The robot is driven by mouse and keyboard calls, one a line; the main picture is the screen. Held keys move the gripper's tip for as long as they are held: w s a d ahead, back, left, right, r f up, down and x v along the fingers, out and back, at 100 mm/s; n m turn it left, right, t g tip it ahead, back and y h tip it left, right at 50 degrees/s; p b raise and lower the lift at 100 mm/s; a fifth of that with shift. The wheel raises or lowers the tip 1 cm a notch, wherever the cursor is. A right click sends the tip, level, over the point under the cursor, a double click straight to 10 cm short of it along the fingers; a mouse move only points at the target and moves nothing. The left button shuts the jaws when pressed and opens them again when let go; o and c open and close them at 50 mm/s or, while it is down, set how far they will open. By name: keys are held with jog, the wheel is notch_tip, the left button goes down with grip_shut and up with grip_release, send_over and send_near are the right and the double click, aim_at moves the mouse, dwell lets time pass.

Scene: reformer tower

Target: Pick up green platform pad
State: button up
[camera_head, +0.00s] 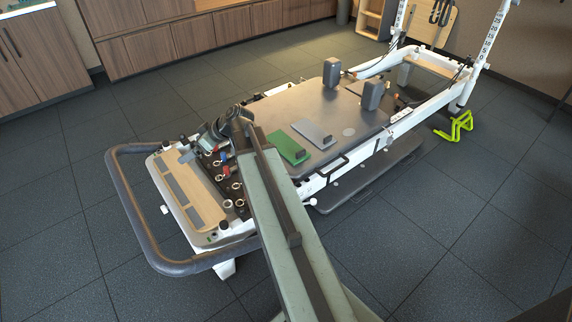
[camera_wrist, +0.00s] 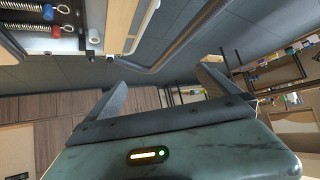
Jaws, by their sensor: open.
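The green platform pad (camera_head: 286,147) lies on the dark reformer carriage (camera_head: 340,105), near its front-left end, with a small dark block at its right end. It is not visible in the wrist view. My gripper (camera_head: 222,124) is left of the pad, over the spring end of the reformer, apart from the pad. In the wrist view my gripper (camera_wrist: 162,88) is open, with its two fingers spread and nothing between them.
A grey pad (camera_head: 313,134) lies right of the green one. Two shoulder blocks (camera_head: 332,73) stand farther back. Springs, a wooden footplate (camera_head: 187,194) and a curved bar (camera_head: 122,190) are at the near-left end. A yellow-green stand (camera_head: 455,127) is on the otherwise open floor.

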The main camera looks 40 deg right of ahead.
jog(key=s+d+f+m+t+h+b, duration=0.1)
jog(key=s+d+f+b, duration=0.2)
jog(key=d+f+b, duration=0.3)
jog(key=s+d+f+m+t+h+b, duration=0.2)
jog(key=d+f+b, duration=0.4)
jog(key=d, duration=1.1)
jog(key=s+d+f+m+t+h+b, duration=0.2)
jog(key=s+d+f+b, duration=0.2)
jog(key=d, duration=0.8)
jog(key=shift+s+d+f+b, duration=0.1)
jog(key=shift+s+f+b, duration=0.1)
jog(key=shift+f+b, duration=0.7)
jog(key=shift+s+f+b, duration=0.2)
jog(key=shift+f+b, duration=0.3)
jog(key=shift+b, duration=0.8)
jog(key=m+h+b, duration=0.2)
jog(key=b, duration=0.1)
send_near(302, 154)
jog(key=x, duration=0.4)
jog(key=shift+f, duration=0.2)
jog(key=shift+s, duration=0.25)
jog(key=shift+b+x, duration=1.45)
jog(key=shift+x, duration=2.55)
jog(key=shift+r, duration=0.3)
jog(key=c, duration=1.1)
